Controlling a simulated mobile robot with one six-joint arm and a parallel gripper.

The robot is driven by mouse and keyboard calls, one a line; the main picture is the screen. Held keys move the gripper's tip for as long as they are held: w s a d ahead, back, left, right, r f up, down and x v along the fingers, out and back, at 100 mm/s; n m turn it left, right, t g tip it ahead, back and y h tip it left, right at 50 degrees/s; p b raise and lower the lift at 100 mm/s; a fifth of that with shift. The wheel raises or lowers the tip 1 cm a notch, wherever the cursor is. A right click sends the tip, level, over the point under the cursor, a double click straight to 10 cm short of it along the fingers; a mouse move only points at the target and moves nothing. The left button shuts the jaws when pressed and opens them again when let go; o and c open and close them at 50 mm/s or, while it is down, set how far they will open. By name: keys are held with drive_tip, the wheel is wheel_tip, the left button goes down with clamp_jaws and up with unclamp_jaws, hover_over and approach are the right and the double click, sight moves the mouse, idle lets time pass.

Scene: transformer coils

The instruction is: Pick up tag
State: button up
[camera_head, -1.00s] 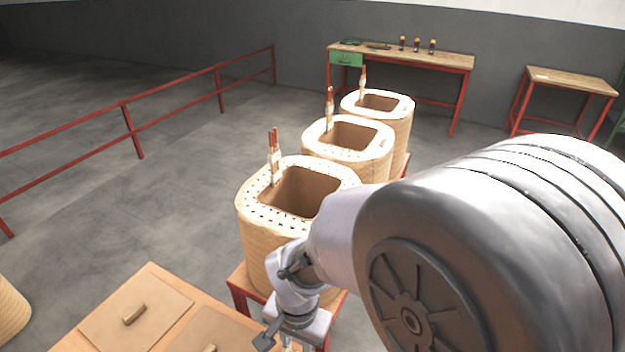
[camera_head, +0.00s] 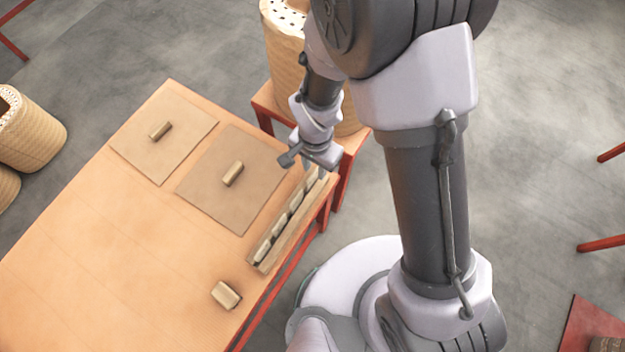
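No piece is clearly readable as the tag at this size. A narrow wooden rack (camera_head: 268,262) along the table's right edge holds a row of several small pale pieces (camera_head: 279,226), which may be tags. My gripper (camera_head: 316,166) is above the far end of this rack, and its fingers are too small and hidden to show whether they are open or shut. I cannot tell if it touches a piece.
A wooden table (camera_head: 120,262) carries two flat brown boards (camera_head: 203,196) with small blocks on them, and a loose tan block (camera_head: 226,294) near the front. A coil (camera_head: 283,60) on a red-framed stand (camera_head: 262,101) is behind my gripper. More coils (camera_head: 30,130) stand at far left.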

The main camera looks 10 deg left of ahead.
sight(312, 174)
drive_tip(key=f, duration=0.1)
drive_tip(key=f+b, duration=0.1)
drive_tip(key=f, duration=0.1)
drive_tip(key=f+b, duration=0.1)
drive_tip(key=shift+a+f, duration=0.25)
drive_tip(key=shift+a, duration=0.05)
drive_tip(key=shift+s+r, duration=0.1)
drive_tip(key=shift+r, duration=0.1)
drive_tip(key=shift+c, duration=0.4)
clamp_jaws()
